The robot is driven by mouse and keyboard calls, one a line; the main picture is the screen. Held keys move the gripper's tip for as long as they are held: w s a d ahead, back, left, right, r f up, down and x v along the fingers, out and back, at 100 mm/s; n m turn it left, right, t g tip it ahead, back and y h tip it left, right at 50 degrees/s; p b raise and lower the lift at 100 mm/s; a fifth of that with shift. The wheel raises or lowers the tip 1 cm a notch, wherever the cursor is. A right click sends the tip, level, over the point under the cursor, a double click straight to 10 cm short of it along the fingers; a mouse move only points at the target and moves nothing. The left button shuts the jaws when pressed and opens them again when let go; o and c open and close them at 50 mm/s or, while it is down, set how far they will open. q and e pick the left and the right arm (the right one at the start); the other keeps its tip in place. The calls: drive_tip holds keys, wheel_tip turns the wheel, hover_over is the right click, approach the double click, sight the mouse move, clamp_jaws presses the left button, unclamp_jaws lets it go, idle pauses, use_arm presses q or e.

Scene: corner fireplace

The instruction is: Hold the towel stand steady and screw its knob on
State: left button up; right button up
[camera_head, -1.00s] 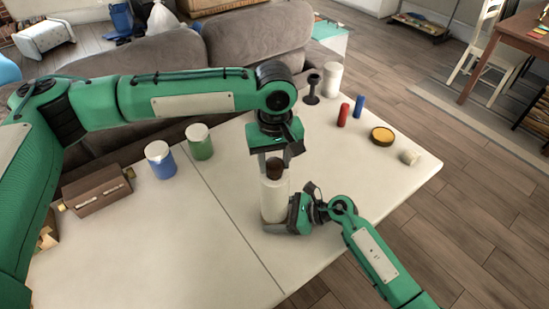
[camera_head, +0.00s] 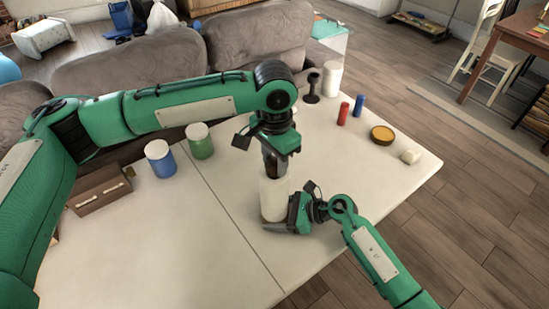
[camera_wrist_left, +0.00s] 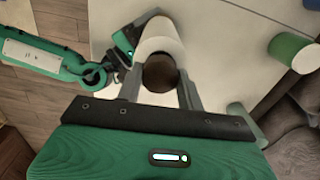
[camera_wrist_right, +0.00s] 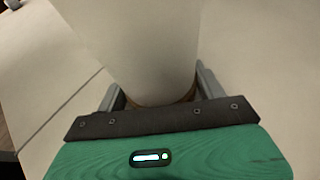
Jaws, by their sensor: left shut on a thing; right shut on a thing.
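The towel stand (camera_head: 274,198) is a white upright roll near the middle of the table. It fills the top of the right wrist view (camera_wrist_right: 150,45), with a brown base rim (camera_wrist_right: 160,102) below. The dark brown round knob (camera_wrist_left: 160,75) sits at the roll's top end. My left gripper (camera_head: 271,168) points down over the stand with its fingers shut on the knob, which it mostly hides in the head view. My right gripper (camera_head: 281,224) is low at the table, its fingers shut around the stand's base. The thread under the knob is hidden.
A blue jar (camera_head: 160,158) and a green jar (camera_head: 199,141) stand left, by a brown box (camera_head: 100,190). A red cylinder (camera_head: 343,113), a blue cylinder (camera_head: 358,105) and a yellow-topped tin (camera_head: 382,135) stand right. The front of the table is clear.

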use_arm(q)
drive_tip(key=m, duration=0.7)
drive_tip(key=shift+m, duration=0.4)
drive_tip(key=m, duration=0.4)
drive_tip(key=shift+m, duration=0.3)
drive_tip(key=m, duration=0.3)
drive_tip(key=shift+m, duration=0.4)
drive_tip(key=o, duration=1.1)
drive_tip(key=shift+r, duration=2.2)
drive_tip(key=shift+c, duration=0.4)
